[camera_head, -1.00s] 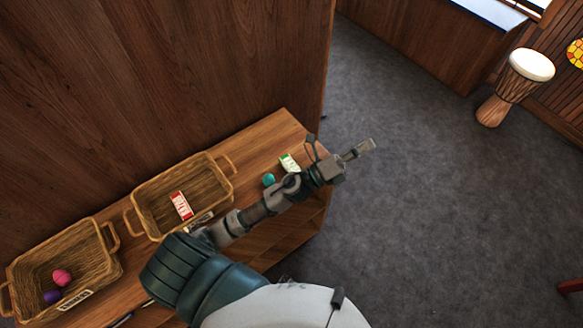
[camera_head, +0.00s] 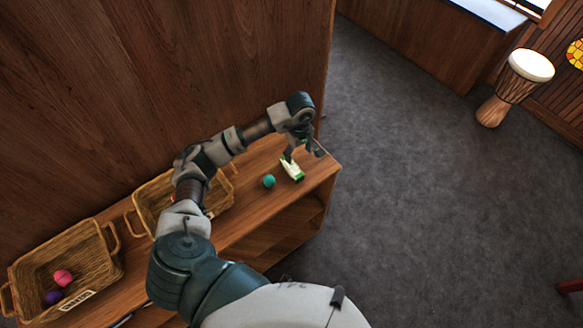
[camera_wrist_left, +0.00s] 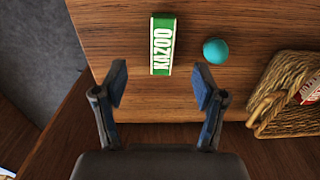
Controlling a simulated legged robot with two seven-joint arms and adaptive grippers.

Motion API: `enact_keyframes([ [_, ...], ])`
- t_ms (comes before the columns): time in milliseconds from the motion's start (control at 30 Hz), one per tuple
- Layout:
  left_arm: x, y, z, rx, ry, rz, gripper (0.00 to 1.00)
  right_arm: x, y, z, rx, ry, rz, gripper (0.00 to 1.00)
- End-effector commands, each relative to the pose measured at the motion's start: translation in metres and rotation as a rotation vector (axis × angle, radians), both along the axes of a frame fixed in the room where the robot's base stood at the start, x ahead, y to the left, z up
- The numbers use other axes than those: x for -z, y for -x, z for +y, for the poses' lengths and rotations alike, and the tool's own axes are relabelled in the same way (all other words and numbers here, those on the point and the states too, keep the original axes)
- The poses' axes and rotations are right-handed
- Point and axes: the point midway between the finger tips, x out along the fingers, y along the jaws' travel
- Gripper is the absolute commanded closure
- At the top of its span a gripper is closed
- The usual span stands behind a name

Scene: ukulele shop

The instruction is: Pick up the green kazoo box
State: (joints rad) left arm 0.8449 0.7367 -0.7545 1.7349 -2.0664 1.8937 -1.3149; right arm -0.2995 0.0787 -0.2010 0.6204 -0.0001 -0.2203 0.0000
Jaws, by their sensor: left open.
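The green kazoo box (camera_wrist_left: 161,45), with a white label reading KAZOO, lies on the wooden shelf top. In the head view the box (camera_head: 292,170) is near the shelf's right end, partly hidden by my gripper. My left gripper (camera_head: 294,153) is above the box with its fingers pointing down. In the left wrist view my left gripper (camera_wrist_left: 160,85) is open and empty, its fingers spread apart. The box shows between and beyond the fingertips, nearer the left one, and I see no contact. My right gripper is not in view.
A teal ball (camera_wrist_left: 216,51) lies beside the box. A wicker basket (camera_head: 141,207) with a red-and-white box (camera_wrist_left: 312,89) is close by; another basket (camera_head: 108,273) holds pink and purple balls. A wooden wall (camera_head: 150,70) rises behind the shelf (camera_head: 232,229).

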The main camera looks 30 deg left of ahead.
Motion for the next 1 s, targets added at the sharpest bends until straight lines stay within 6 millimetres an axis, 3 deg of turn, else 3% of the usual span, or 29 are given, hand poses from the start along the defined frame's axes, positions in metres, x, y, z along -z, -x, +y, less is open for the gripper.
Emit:
enact_keyframes([
  [100, 0.028, 0.002, -0.001, -0.001, 0.003, 0.005, 0.29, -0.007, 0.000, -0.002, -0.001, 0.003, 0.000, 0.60],
  [300, 0.066, 0.001, 0.000, 0.000, 0.004, 0.001, 0.29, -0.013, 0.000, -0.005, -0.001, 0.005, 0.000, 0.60],
  [533, 0.084, 0.003, 0.000, 0.000, 0.005, 0.003, 0.29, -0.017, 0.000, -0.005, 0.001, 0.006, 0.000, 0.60],
  [800, 0.124, 0.006, 0.002, -0.001, 0.006, 0.001, 0.29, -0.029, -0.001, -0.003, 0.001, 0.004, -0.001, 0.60],
  [1000, 0.130, 0.005, 0.003, 0.000, 0.004, -0.002, 0.29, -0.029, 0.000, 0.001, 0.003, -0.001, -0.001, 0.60],
])
